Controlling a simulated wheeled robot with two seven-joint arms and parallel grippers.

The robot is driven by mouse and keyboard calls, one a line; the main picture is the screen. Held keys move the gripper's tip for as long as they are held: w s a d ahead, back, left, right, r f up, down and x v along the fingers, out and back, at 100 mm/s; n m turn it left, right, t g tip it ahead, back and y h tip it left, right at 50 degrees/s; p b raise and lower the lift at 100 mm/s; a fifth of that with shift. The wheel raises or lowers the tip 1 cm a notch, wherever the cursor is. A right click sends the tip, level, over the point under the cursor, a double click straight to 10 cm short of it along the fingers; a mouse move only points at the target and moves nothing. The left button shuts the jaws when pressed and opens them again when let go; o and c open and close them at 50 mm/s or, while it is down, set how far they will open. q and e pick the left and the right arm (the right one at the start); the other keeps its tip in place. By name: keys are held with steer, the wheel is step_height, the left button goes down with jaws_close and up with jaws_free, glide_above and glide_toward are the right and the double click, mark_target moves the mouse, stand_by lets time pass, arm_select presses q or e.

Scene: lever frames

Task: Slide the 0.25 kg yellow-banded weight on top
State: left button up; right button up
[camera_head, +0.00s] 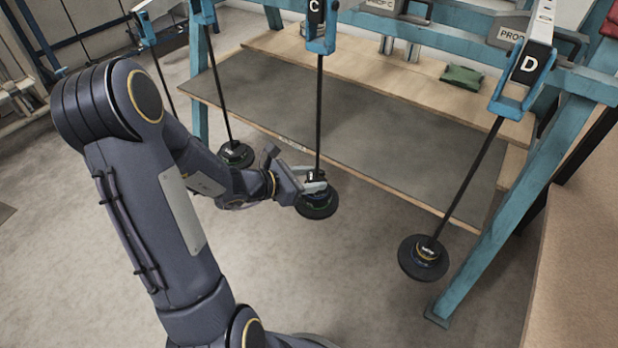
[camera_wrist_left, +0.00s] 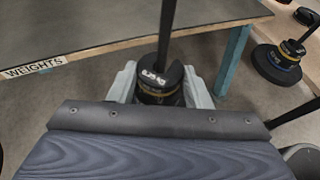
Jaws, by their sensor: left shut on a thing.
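My left gripper (camera_head: 314,186) is at the lower end of the rod under the letter C (camera_head: 319,110). It is shut on a small dark weight with a yellow band (camera_wrist_left: 158,88), with a grey finger on each side of it in the left wrist view. The rod (camera_wrist_left: 168,35) rises at this weight. A wide dark disc (camera_head: 318,209) sits at the foot of the rod, just below the gripper. Whether the held weight touches what is below it is hidden. My right gripper is not in view.
The D rod (camera_head: 468,180) hangs to the right with a dark disc (camera_head: 423,265) and a small banded weight at its foot. Another loaded rod (camera_head: 218,90) hangs to the left. A wooden table (camera_head: 270,118) labelled WEIGHTS stands behind. A blue frame post (camera_head: 500,220) stands at right.

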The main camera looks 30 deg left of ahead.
arm_select(q)
steer(key=shift+f+b, duration=0.45)
stand_by(0.4)
steer(key=o, duration=1.1)
steer(key=shift+s, duration=0.1)
steer(key=shift+p+v, duration=0.8)
steer(key=shift+v, duration=0.75)
steer(key=shift+p+v, duration=0.75)
steer(key=shift+v, duration=1.15)
